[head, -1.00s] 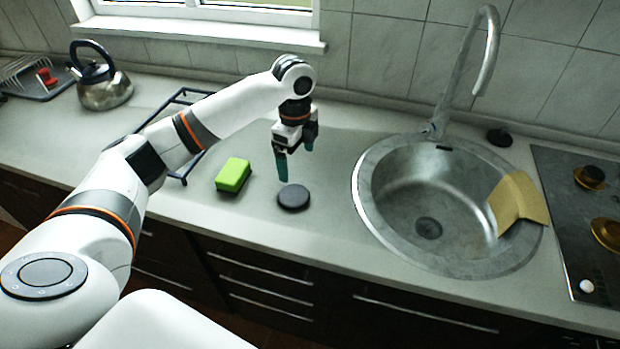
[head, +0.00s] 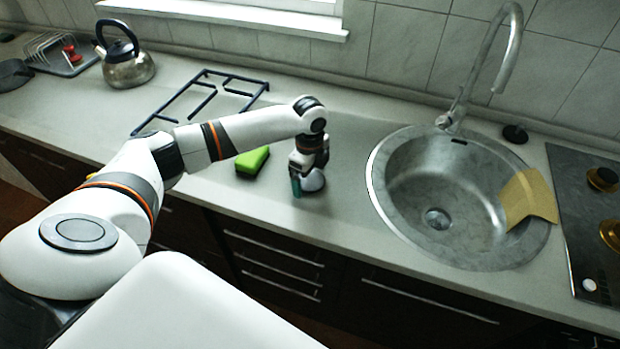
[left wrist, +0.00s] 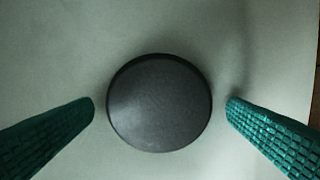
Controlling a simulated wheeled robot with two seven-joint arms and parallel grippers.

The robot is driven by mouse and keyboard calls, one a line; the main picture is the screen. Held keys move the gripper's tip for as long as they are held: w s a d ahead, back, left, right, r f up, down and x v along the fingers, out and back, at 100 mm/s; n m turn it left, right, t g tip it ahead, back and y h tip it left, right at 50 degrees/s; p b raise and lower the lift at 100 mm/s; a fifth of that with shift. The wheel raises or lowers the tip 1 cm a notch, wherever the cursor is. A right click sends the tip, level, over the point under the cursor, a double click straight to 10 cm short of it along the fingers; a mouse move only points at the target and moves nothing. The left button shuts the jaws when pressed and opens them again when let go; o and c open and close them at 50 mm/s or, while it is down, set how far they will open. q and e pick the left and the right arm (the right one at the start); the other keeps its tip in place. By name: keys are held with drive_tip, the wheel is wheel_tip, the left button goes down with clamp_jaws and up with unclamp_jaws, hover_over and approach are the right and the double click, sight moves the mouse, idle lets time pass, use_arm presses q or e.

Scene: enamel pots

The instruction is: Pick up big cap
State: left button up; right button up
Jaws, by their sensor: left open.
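The big cap (left wrist: 160,103) is a flat, dark grey disc lying on the grey counter. In the left wrist view it sits centred between the two green, ridged fingers of my left gripper (head: 303,186). The gripper is open, with one fingertip on each side of the cap and a small gap at each side. In the head view the gripper points down at the counter, right of the green sponge, and largely hides the cap. I cannot tell the fingertips' exact height. My right gripper is not in view.
A green sponge (head: 252,161) lies just left of the gripper. A black metal rack (head: 205,75) is behind it. A round steel sink (head: 390,195) is to the right, with a small dark disc (head: 515,134) behind it. A kettle (head: 128,70) stands at the back left.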

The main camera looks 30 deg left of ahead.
use_arm(q)
drive_tip(key=shift+f, duration=0.15)
drive_tip(key=c, duration=1.2)
